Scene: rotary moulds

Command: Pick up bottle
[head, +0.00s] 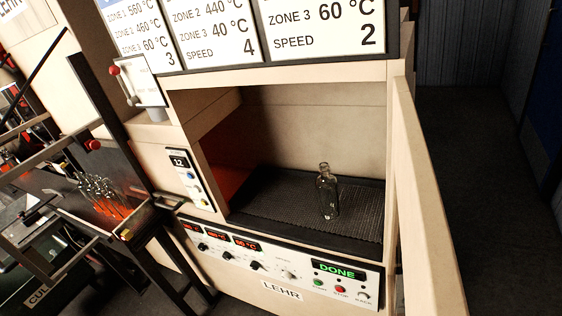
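A clear glass bottle (328,193) stands upright on the dark mesh belt (275,207) inside the open lehr chamber, right of the chamber's middle. Its neck points up and nothing touches it. My gripper is not in this view, so its opening cannot be seen.
The lehr's control panel (280,262) runs below the opening and reads DONE. A cream side panel (425,200) projects on the right. A dark stand (125,190) with several glass items (100,190) is at the left. Open floor (480,190) lies at the right.

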